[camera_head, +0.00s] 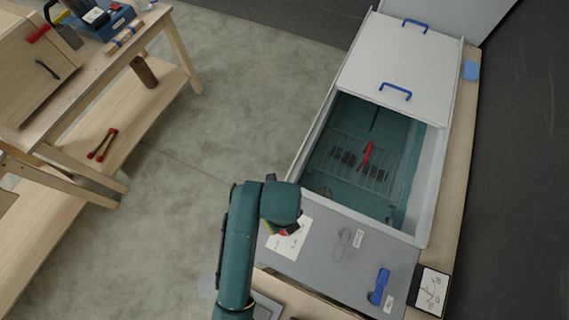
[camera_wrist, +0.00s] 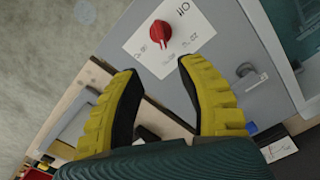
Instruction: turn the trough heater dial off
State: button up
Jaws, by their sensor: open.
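The red dial (camera_wrist: 161,33) sits on a white label plate on the grey panel, top middle in the wrist view. The label has large lettering at its upper right and small marks around the dial, too small to read surely. My gripper (camera_wrist: 158,68) has two yellow fingers with dark pads, spread apart with nothing between them. The dial is just beyond the fingertips, apart from them. In the head view my arm's end hides most of the dial and the gripper; part of the white label (camera_head: 285,246) shows below it.
The open trough (camera_head: 427,200) holds a wire rack and a red-handled item (camera_head: 366,156). Its grey lid (camera_head: 385,62) has blue handles. A blue lever (camera_head: 379,286) and a gauge (camera_head: 432,291) are at the panel's right. A wooden workbench (camera_head: 90,70) stands left, with clear floor between.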

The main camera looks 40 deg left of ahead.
notch_tip(320, 180, down, 14)
jog(key=shift+f+b, duration=0.15)
jog(key=shift+b, duration=0.45)
grip_shut()
